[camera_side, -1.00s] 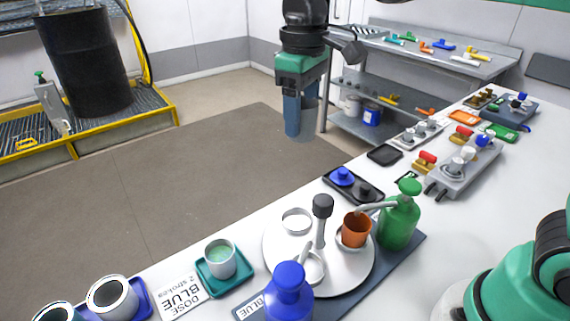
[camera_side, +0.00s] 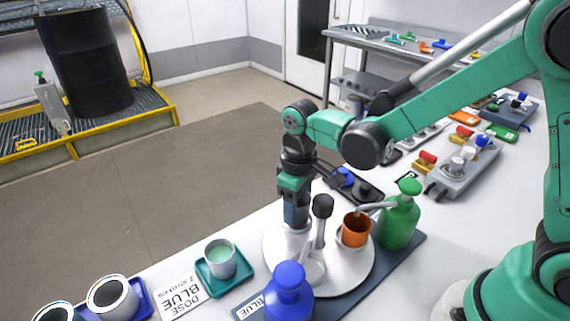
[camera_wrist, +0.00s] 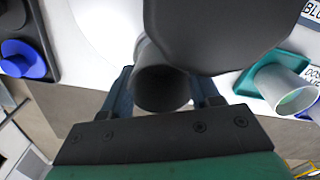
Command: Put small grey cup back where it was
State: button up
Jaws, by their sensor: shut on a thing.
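My gripper (camera_side: 297,218) is low over the left part of the white round turntable (camera_side: 352,277), just left of its black-topped post (camera_side: 322,210). In the wrist view its fingers are shut on a small grey cup (camera_wrist: 162,92), upright with a dark open mouth. In the side view the fingers hide most of this cup. The ring holder at that spot is largely hidden too, and I cannot tell whether the cup touches it. An orange cup (camera_side: 355,231) sits in the holder on the turntable's right.
A green pump bottle (camera_side: 399,222) and a blue one (camera_side: 288,290) flank the turntable. The post's black head (camera_wrist: 220,30) is close to the held cup. A grey cup with pale green content (camera_side: 220,260) stands on a teal tray (camera_side: 248,272) at left.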

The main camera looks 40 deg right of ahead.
jog(key=shift+f, duration=0.35)
jog(key=shift+f, duration=0.1)
jog(key=o, duration=1.3)
jog(key=shift+c, duration=0.2)
notch_tip(320, 180, up, 12)
jog(key=s+d+f+m+t, duration=0.1)
jog(key=s+d+m+t, duration=0.3)
jog(key=s+d+t, duration=0.2)
jog(key=shift+d+m+t, duration=0.3)
jog(key=shift+d+t, duration=0.15)
jog(key=shift+t, duration=0.15)
jog(key=shift+f, duration=0.1)
